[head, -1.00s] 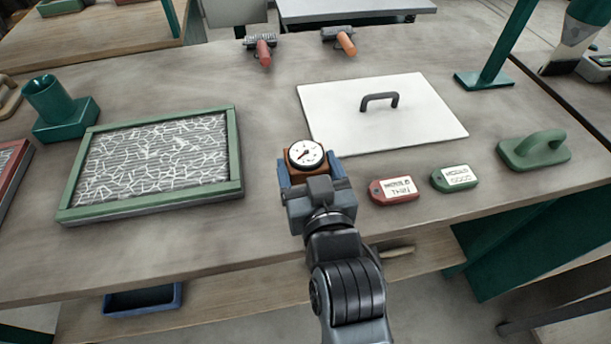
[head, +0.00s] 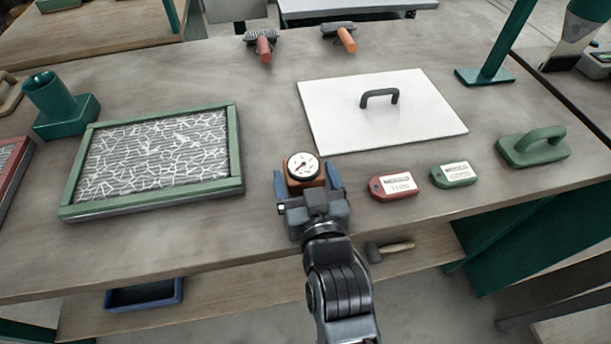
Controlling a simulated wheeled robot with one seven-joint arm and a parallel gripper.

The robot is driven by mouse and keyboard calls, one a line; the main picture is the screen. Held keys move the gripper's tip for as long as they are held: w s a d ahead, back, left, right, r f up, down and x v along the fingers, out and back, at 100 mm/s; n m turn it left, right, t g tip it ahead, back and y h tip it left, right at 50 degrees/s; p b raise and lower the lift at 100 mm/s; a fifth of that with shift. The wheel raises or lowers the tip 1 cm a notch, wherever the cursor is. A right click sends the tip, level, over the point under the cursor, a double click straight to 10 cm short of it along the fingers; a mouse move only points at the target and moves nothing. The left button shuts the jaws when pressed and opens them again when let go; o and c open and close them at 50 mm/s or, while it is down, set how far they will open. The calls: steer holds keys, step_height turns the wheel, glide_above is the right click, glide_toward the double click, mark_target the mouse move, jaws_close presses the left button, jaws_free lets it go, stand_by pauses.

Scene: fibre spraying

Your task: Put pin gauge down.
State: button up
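The pin gauge (head: 304,169) is a small orange-brown block with a round white dial facing up. It sits between the two blue fingers of my gripper (head: 306,178), near the front middle of the bench. The fingers lie along its left and right sides, and my gripper appears shut on it. The underside of the gauge is hidden, so I cannot tell whether it touches the bench top (head: 240,225).
A red tag (head: 393,187) and a green tag (head: 454,175) lie to the right. A white board (head: 425,115) with a dark handle lies behind. A green-framed fibre panel (head: 155,155) is at left. Bare bench lies between panel and gauge.

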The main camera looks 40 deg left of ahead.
steer(key=shift+o, duration=0.8)
steer(key=b+v, duration=0.1)
steer(key=v, duration=0.6)
steer(key=shift+s+d+f+b, duration=0.1)
steer(key=shift+s+d+b, duration=0.15)
steer(key=shift+d+b, duration=0.1)
steer(key=s+d+f+m+t+h, duration=0.2)
steer(key=s+d+h, duration=0.15)
steer(key=d, duration=0.95)
steer(key=s+d+f+m+t+h, duration=0.2)
steer(key=s+d+m, duration=0.15)
steer(key=d, duration=0.85)
steer(key=s+d+r+m+h, duration=0.2)
steer(key=s+d+r+h, duration=0.1)
steer(key=s+d, duration=0.3)
steer(key=s+d+r+m+h, duration=0.2)
steer(key=s+d+r, duration=0.3)
steer(key=s, duration=0.5)
steer(key=shift+d+r+h, duration=0.4)
steer(key=shift+d+h, duration=0.15)
steer(key=shift+h, duration=0.3)
steer(key=shift+s, duration=0.1)
